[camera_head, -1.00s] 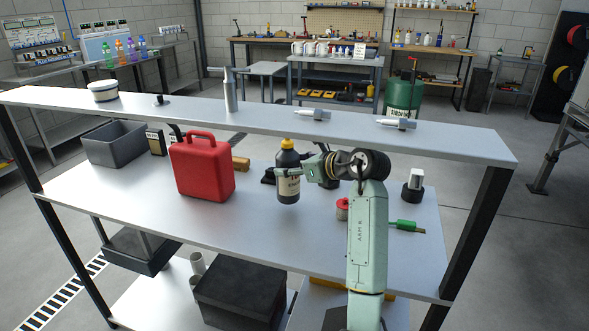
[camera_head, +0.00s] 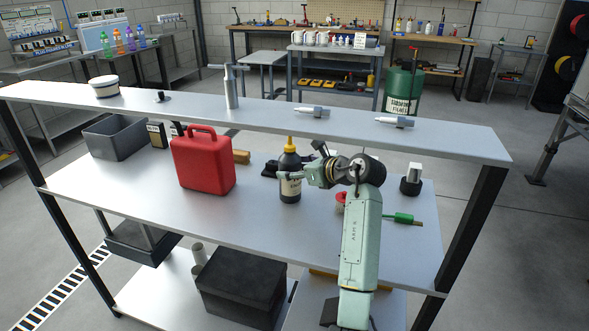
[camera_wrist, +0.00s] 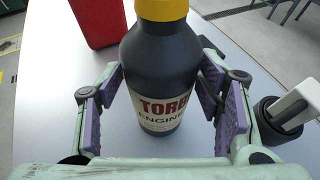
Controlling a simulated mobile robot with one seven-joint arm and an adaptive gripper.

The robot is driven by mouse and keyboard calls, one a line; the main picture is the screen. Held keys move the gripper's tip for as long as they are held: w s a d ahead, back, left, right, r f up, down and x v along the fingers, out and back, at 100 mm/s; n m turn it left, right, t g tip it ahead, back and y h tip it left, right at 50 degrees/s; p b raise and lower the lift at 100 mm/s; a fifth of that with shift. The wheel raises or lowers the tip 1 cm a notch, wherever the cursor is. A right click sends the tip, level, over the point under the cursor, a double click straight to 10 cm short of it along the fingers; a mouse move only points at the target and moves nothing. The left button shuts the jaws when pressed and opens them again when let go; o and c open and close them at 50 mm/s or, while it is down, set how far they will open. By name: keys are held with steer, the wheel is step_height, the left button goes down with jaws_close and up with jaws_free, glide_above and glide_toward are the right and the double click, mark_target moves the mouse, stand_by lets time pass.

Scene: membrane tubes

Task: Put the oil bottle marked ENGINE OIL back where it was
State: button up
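The oil bottle (camera_head: 290,163) is dark with a yellow cap and a pale label. It is upright over the middle shelf, right of the red jug. In the wrist view the bottle (camera_wrist: 160,65) shows "ENGINE" and part of a red brand name on its label. My gripper (camera_head: 291,175) reaches it from the right. I cannot tell whether the bottle's base touches the shelf.
The red jug (camera_head: 203,165) stands left of the bottle. A grey bin (camera_head: 115,140) is farther left. A green-handled tool (camera_head: 403,218) and a black holder with a white block (camera_head: 411,183) are at the right. The shelf's front left is clear.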

steer(key=shift+o, duration=1.2)
steer(key=shift+r, duration=0.15)
steer(key=shift+s+d, duration=0.2)
steer(key=shift+d, duration=0.1)
steer(key=b+v, duration=0.4)
steer(key=v, duration=0.7)
steer(key=shift+s, duration=0.15)
